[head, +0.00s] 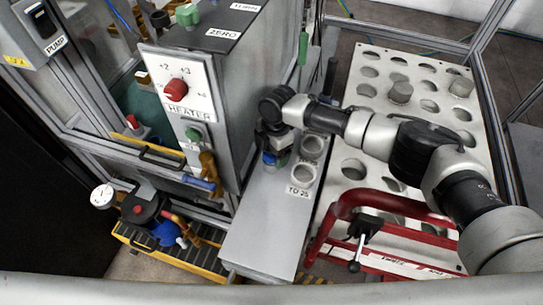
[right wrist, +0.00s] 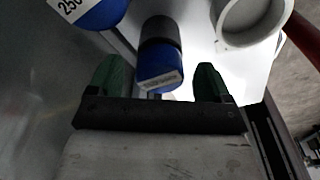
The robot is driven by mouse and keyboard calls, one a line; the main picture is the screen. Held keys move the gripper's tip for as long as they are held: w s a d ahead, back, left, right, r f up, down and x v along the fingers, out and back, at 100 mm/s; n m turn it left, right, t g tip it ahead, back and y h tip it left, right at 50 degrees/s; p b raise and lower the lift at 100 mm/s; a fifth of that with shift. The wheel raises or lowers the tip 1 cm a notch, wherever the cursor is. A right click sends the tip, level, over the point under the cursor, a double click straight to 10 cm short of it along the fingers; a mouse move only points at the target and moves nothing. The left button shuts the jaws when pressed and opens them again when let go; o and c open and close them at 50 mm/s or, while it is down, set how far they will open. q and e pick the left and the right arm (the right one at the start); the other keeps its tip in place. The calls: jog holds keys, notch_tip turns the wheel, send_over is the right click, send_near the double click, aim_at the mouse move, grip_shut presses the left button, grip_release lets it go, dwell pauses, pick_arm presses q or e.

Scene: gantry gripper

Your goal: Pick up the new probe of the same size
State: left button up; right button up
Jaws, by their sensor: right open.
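My right gripper (right wrist: 159,82) is open, with its two green fingertips apart in the right wrist view. Between them and slightly beyond is a small probe (right wrist: 161,32) with a dark grey body and a blue end bearing a white label, too small to read. A larger blue piece marked "250" (right wrist: 98,14) is partly cut off at the upper left. In the head view, my right arm reaches in from the right to the metal shelf. The gripper there is mostly hidden by the wrist, with blue pieces (head: 269,159) just below it. My left gripper is not in view.
Two pale ring holders stand right of the gripper, the nearer (head: 303,174) above a "TO 25" label. The heater cabinet (head: 178,92) rises close on the left. A white perforated board (head: 345,187) and red tubular frame (head: 322,237) lie right. The shelf's front (head: 262,225) is clear.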

jog(key=shift+f, duration=0.25)
jog(key=c, duration=1)
jog(key=shift+r, duration=0.15)
jog(key=shift+c, duration=0.2)
